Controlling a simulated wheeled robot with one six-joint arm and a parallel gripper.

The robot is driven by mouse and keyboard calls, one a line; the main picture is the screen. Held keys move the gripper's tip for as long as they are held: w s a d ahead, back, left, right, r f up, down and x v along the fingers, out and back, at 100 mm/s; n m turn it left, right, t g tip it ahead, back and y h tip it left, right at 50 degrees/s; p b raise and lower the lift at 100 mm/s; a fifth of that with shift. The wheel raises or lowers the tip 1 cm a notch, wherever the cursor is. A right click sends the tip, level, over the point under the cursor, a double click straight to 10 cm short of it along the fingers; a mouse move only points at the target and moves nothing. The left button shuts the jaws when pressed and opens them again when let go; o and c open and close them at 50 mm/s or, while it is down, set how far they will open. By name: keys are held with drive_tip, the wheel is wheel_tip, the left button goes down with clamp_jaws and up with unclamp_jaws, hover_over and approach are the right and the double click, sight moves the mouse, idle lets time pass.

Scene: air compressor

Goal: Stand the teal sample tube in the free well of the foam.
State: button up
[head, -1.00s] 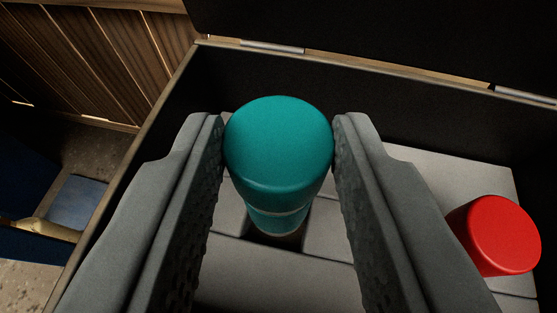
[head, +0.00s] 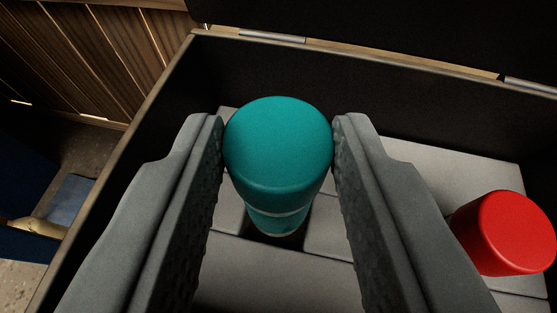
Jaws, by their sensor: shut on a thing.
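The teal sample tube (head: 278,160) is upright between the two fingers of my gripper (head: 278,150), which is shut on its cap end. Its lower part narrows and points down at a dark square well (head: 285,240) in the grey foam (head: 265,285). The tube hides much of the well, and I cannot tell whether its lower end is inside the well or above it. My fingers hide the foam to either side.
A red-capped tube (head: 505,232) stands in the foam at the right. The foam lies in a dark case with a raised wall (head: 140,125) at the left and back. A hinged lid (head: 380,30) stands open behind. Wooden panelling (head: 90,50) is beyond.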

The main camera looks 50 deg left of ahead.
drive_tip(key=shift+f, duration=1.4)
drive_tip(key=o, duration=1)
drive_tip(key=shift+o, duration=0.2)
drive_tip(key=v, duration=1.7)
drive_tip(key=s+a+r+m+h, duration=0.3)
drive_tip(key=s+a+m+h, duration=0.3)
drive_tip(key=s, duration=0.6)
drive_tip(key=s+a+r+m+t+h, duration=0.2)
drive_tip(key=s+a+r+t, duration=0.1)
drive_tip(key=s+r, duration=0.3)
drive_tip(key=s+a+r+m+t+h, duration=0.1)
drive_tip(key=s+a+r+t+h, duration=0.1)
drive_tip(key=s+r+t, duration=0.3)
drive_tip(key=shift+s+a+r+m+t, duration=0.3)
drive_tip(key=shift+s+a+r+m, duration=0.25)
drive_tip(key=shift+s, duration=1.75)
drive_tip(key=shift+d, duration=0.1)
